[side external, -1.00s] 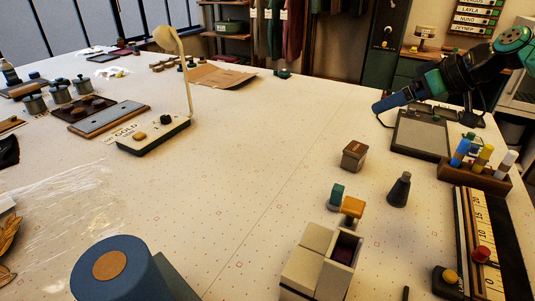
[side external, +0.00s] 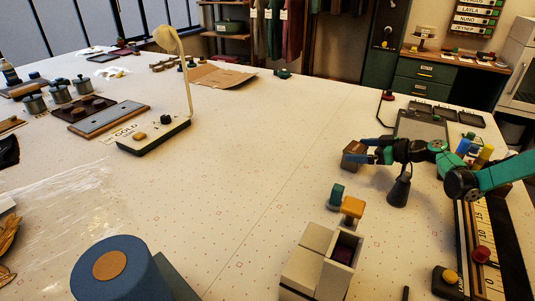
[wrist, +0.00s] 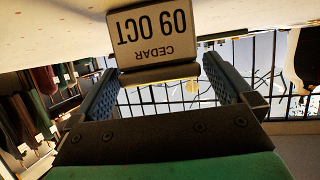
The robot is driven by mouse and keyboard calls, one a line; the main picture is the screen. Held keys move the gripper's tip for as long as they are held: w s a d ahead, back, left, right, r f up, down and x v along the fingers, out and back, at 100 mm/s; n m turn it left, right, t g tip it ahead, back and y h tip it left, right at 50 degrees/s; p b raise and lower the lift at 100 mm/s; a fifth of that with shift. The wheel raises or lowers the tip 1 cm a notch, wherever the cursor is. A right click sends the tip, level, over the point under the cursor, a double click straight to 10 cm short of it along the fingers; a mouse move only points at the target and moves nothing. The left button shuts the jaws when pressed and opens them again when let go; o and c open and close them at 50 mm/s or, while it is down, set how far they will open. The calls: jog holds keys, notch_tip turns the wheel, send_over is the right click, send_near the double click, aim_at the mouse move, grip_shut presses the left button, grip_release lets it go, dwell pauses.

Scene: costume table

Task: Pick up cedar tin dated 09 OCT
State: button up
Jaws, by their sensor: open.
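The cedar tin (side external: 350,154) is a small brown box on the pale speckled table, right of centre. In the wrist view the tin (wrist: 153,35) shows a white label reading "09 OCT" and "CEDAR", upside down in that picture. My gripper (side external: 367,150) is low beside the tin, coming from the right, its blue fingers reaching to it. In the wrist view my gripper (wrist: 160,70) is open, and the tin lies ahead between the line of its two fingers. The fingers partly hide the tin's right side in the side view; I cannot tell whether they touch it.
A dark grey flask-like weight (side external: 399,190) stands close under my wrist. Green (side external: 337,192) and orange (side external: 352,207) pieces and a beige divided box (side external: 318,263) are nearer the camera. A marker rack is right, partly behind my arm. The table left of the tin is clear.

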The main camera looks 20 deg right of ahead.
aim_at(349, 149)
jog(key=shift+x, duration=1.8)
jog(key=shift+r, duration=0.1)
jog(key=c, duration=1.1)
